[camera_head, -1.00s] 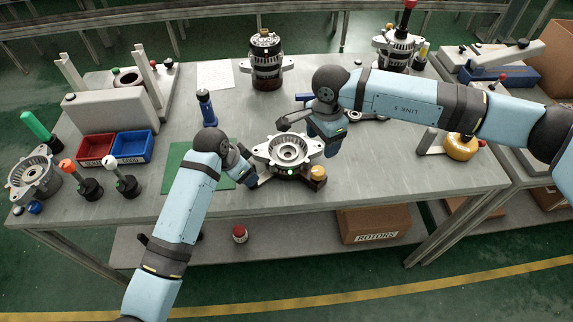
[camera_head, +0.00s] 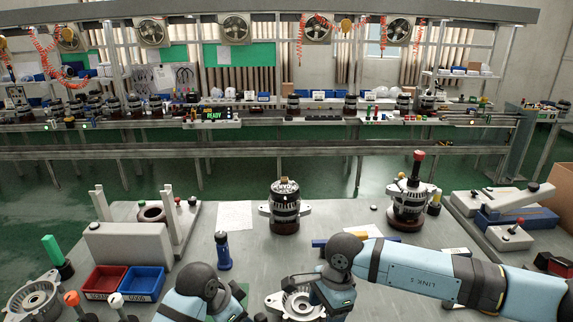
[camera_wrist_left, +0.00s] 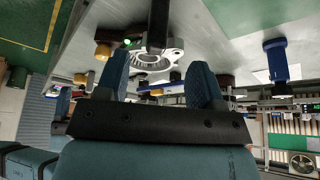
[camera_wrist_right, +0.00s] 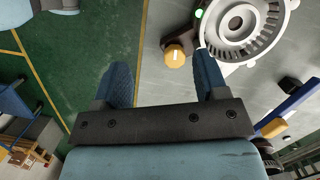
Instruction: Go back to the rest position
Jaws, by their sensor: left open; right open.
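My left gripper (camera_wrist_left: 160,72) is open, with nothing between its fingers in the left wrist view. In the head view my left arm's dark wrist stands at the bottom, left of a silver alternator housing (camera_head: 292,303). My right gripper (camera_wrist_right: 168,75) is open and empty in the right wrist view. In the head view my right arm reaches in from the right, and its wrist hangs close to the housing's right side. The housing also shows beyond the left fingers (camera_wrist_left: 152,61) and beside the right fingers (camera_wrist_right: 240,25). Whether a finger touches it, I cannot tell.
A blue tool (camera_head: 223,250) stands upright left of the housing. A dark alternator (camera_head: 285,208) and a silver one with a red knob (camera_head: 410,202) stand behind. Red (camera_head: 104,281) and blue (camera_head: 141,283) bins sit at left. Bench around the white paper (camera_head: 234,215) is partly clear.

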